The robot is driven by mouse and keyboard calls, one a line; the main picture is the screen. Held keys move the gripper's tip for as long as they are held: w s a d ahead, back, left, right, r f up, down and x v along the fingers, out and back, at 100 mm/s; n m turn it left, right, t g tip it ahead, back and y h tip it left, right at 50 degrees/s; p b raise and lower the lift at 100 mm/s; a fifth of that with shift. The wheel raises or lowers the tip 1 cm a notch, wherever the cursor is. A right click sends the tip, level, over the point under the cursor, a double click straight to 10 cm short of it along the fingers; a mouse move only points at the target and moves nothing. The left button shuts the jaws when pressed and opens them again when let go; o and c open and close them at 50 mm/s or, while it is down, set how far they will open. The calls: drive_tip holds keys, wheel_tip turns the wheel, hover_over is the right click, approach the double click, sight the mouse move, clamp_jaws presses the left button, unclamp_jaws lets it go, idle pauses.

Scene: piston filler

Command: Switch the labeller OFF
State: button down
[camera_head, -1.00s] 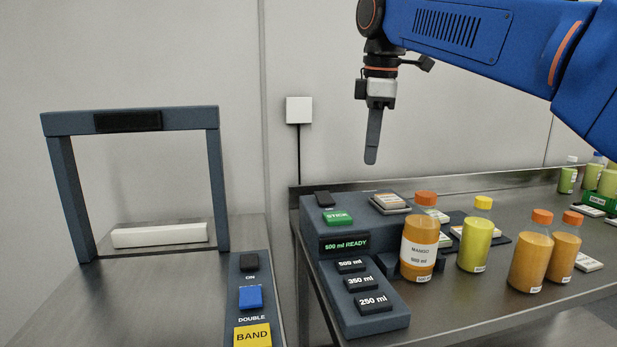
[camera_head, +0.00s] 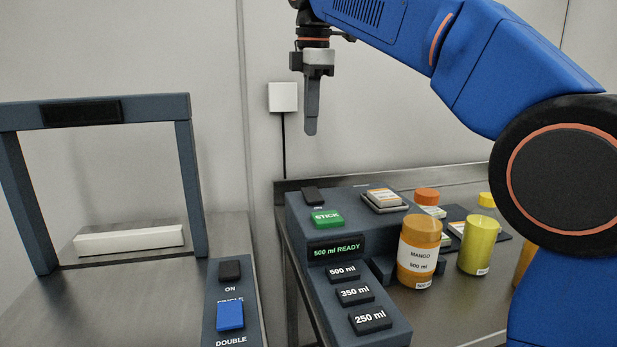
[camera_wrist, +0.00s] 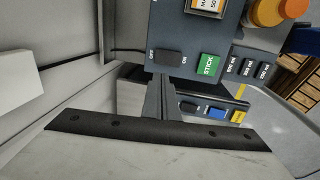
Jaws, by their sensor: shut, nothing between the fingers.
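The labeller (camera_head: 296,222) is a dark blue-grey console on the steel bench, with a green STICK button (camera_head: 327,219) and a display reading "500 ml READY". Its black switch (camera_head: 313,195) sits at the top left of the console. In the wrist view the switch (camera_wrist: 168,57) lies between the words OFF and ON; which side is pressed I cannot tell. My gripper (camera_head: 311,131) is shut and empty, pointing down, above the switch and apart from it. In the wrist view my gripper's fingers (camera_wrist: 156,82) show just below the switch.
A mango bottle (camera_head: 417,255) stands against the labeller's right side, with a yellow bottle (camera_head: 478,245) beyond. Size keys such as 350 ml (camera_head: 356,292) line the console front. At left stands a frame machine (camera_head: 190,170) with its own black switch (camera_head: 229,270). A white wall box (camera_head: 283,97) is behind.

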sight(308, 189)
drive_tip(key=f, duration=0.4)
drive_tip(key=w+f, duration=0.1)
drive_tip(key=f, duration=0.8)
drive_tip(key=shift+w+a+f, duration=0.2)
drive_tip(key=shift+w+f, duration=0.05)
drive_tip(key=shift+w+f, duration=0.1)
drive_tip(key=shift+f, duration=0.15)
drive_tip(key=shift+s+d+r, duration=0.2)
drive_tip(key=shift+s+r, duration=0.05)
drive_tip(key=shift+s, duration=0.5)
wheel_tip(308, 189, up, 17)
drive_tip(key=s, duration=0.2)
drive_tip(key=shift+d+r, duration=0.15)
drive_tip(key=shift+d, duration=0.1)
idle(0.4)
